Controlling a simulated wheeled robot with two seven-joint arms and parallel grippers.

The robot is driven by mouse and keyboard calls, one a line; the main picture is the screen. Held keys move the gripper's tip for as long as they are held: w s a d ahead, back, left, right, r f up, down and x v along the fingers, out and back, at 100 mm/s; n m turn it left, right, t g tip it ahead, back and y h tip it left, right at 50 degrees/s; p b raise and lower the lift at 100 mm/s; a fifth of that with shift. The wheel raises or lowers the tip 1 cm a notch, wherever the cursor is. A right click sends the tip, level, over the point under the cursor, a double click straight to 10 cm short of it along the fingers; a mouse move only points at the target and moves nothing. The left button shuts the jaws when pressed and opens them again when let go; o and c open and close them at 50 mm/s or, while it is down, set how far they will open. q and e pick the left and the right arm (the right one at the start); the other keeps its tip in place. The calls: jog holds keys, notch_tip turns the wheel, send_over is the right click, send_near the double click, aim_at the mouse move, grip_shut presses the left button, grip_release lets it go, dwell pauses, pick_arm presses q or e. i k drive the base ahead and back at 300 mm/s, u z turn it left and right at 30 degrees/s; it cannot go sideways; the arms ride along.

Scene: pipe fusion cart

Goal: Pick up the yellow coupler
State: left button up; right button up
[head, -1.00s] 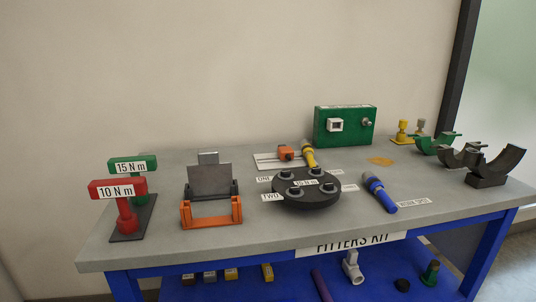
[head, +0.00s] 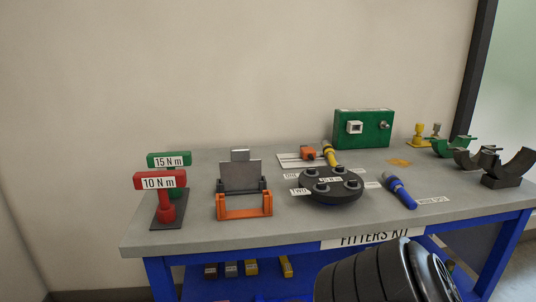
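Several yellow things show in the head view, and I cannot tell for sure which is the coupler. A yellow fitting (head: 418,136) stands upright on a yellow base at the back right of the cart top, beside a similar grey-topped one. A yellow pipe piece (head: 331,156) with a dark band lies behind the round black flange (head: 331,188). Yellow-faced blocks (head: 251,268) sit on the lower shelf. Neither of my grippers is in view.
On the grey cart top (head: 200,237) stand red and green torque handles (head: 160,181), an orange clamp frame (head: 244,204), a green box (head: 363,129), a blue pipe piece (head: 400,192) and dark cradles (head: 508,168). The front left strip of the top is clear.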

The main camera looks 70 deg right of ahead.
aim_at(328, 151)
jog(key=u, duration=0.1)
jog(key=k, duration=1)
jog(key=z, duration=1.75)
